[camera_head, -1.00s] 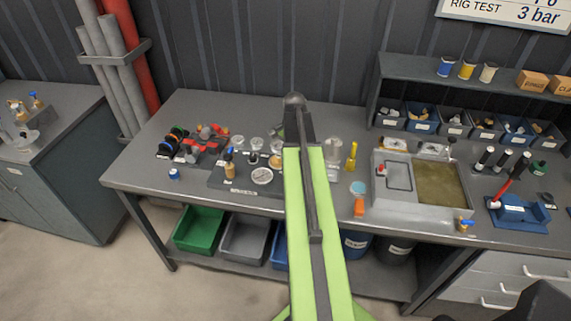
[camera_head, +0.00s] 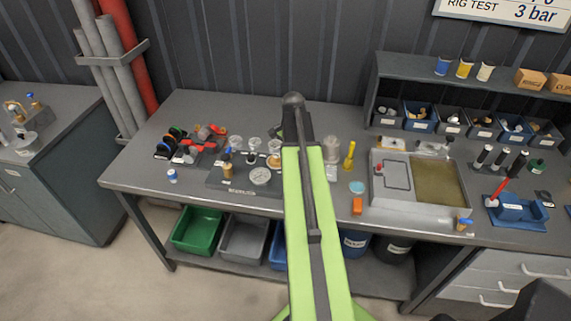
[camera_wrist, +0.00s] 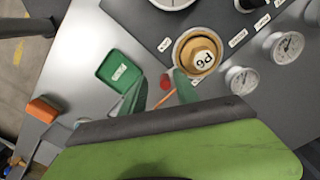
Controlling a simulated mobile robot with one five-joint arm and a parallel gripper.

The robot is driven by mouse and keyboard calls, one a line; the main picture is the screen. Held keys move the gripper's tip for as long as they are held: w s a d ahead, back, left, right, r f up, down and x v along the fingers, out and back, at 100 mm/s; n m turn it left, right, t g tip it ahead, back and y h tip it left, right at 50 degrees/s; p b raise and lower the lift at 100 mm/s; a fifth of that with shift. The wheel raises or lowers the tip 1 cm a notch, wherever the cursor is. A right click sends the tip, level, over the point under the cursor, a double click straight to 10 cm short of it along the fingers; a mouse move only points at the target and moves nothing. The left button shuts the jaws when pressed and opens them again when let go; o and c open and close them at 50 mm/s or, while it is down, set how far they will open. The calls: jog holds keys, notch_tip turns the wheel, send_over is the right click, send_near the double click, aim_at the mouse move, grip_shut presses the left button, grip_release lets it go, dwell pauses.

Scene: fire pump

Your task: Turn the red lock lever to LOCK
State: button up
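A red lever-like handle (camera_head: 503,187) rises tilted from a blue fixture (camera_head: 517,212) at the right of the bench in the head view. In the wrist view a small red knob (camera_wrist: 165,81) shows near a thin orange rod. I cannot tell which is the lock lever; no LOCK mark is readable. My gripper (camera_wrist: 160,92) shows two green fingertips apart, with the red knob and rod seen between them. No held object is visible. In the head view my green arm hides the gripper.
A brass cap marked P6 (camera_wrist: 197,52) stands on a dark plate close to the fingers. A grey basin (camera_head: 392,209) stands to the right of my arm.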

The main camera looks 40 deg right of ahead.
jog(key=shift+r, duration=0.1)
notch_tip(320, 180, up, 17)
jog(key=p, duration=1.7)
jog(key=shift+w+r, duration=0.1)
